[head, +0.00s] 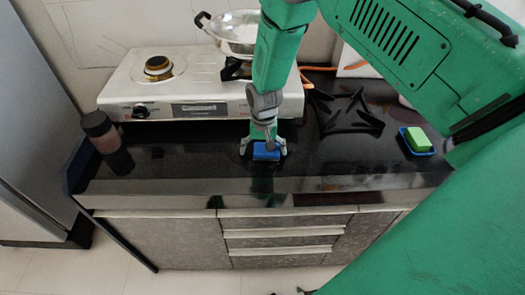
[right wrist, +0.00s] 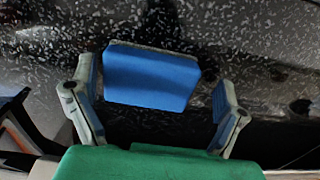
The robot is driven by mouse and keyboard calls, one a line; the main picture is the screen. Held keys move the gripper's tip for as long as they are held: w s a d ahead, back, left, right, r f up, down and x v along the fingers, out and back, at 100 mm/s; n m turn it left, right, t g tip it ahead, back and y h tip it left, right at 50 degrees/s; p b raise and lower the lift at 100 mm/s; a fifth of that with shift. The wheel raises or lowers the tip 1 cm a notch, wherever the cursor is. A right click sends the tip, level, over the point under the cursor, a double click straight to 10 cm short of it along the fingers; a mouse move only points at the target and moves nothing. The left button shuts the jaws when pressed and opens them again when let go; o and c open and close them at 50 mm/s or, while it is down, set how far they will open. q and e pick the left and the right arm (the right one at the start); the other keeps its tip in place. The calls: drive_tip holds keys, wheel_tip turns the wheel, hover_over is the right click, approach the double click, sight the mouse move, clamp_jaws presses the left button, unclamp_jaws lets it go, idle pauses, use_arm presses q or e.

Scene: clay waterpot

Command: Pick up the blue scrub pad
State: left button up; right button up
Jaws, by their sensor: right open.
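The blue scrub pad (head: 266,151) lies on the black countertop in front of the stove. It also shows large and blue in the right wrist view (right wrist: 150,77). My right gripper (head: 264,149) is down at the pad with its fingers spread to either side of it. In the right wrist view the open fingers (right wrist: 155,105) stand left and right of the pad, with a gap visible on the right side. My left gripper is in neither view.
A white gas stove (head: 205,95) with a metal pan (head: 236,32) stands behind the pad. A dark-lidded jar (head: 100,132) is at the left. A green sponge (head: 418,138) sits in a blue dish (head: 417,152) at the right. The counter's front edge (head: 200,187) is close.

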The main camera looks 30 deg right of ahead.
drive_tip(key=shift+d, duration=0.3)
drive_tip(key=shift+c, duration=0.4)
drive_tip(key=shift+d+f, duration=0.15)
drive_tip(key=shift+d, duration=0.1)
drive_tip(key=c, duration=0.7)
drive_tip(key=shift+s+d, duration=0.15)
drive_tip(key=shift+d, duration=0.15)
drive_tip(key=shift+c, duration=0.6)
drive_tip(key=shift+a+r, duration=0.2)
drive_tip(key=shift+a, duration=0.15)
wheel_tip(320, 180, up, 9)
drive_tip(key=shift+f, duration=0.15)
drive_tip(key=shift+d+r, duration=0.15)
drive_tip(key=shift+r, duration=0.3)
drive_tip(key=shift+o, duration=0.9)
drive_tip(key=shift+a, duration=0.25)
drive_tip(key=c, duration=0.4)
drive_tip(key=shift+r, duration=0.1)
